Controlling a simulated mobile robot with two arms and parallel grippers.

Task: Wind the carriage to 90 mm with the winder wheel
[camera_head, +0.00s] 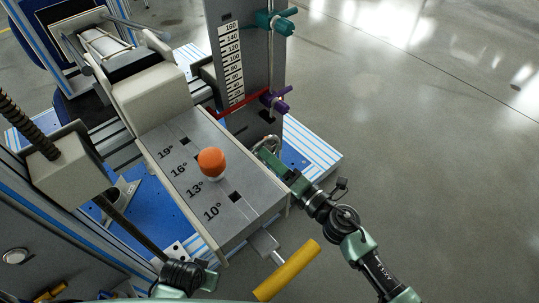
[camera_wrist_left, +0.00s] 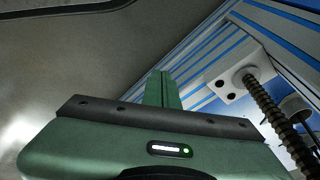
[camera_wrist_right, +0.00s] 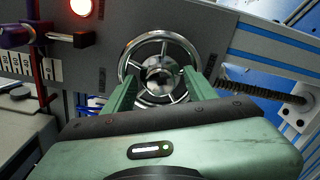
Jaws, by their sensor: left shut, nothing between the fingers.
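The chrome winder wheel (camera_wrist_right: 160,68), with spokes and a central hub, faces my right wrist camera. In the head view only part of its rim (camera_head: 266,146) shows beside my right gripper (camera_head: 276,160). In the right wrist view my right gripper (camera_wrist_right: 161,92) is open, its two fingers apart at the lower left and lower right of the wheel; contact cannot be told. The white height scale (camera_head: 231,65) stands on a grey post. A red pointer (camera_head: 243,104) crosses near its low end; the exact reading is unclear. My left gripper (camera_wrist_left: 164,90) is shut and empty.
A grey panel with angle marks (camera_head: 230,212) carries an orange knob (camera_head: 211,162). A yellow handle (camera_head: 287,270) sticks out at its front. A purple clamp (camera_head: 276,101) and a teal clamp (camera_head: 277,21) sit on the post. Floor to the right is clear.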

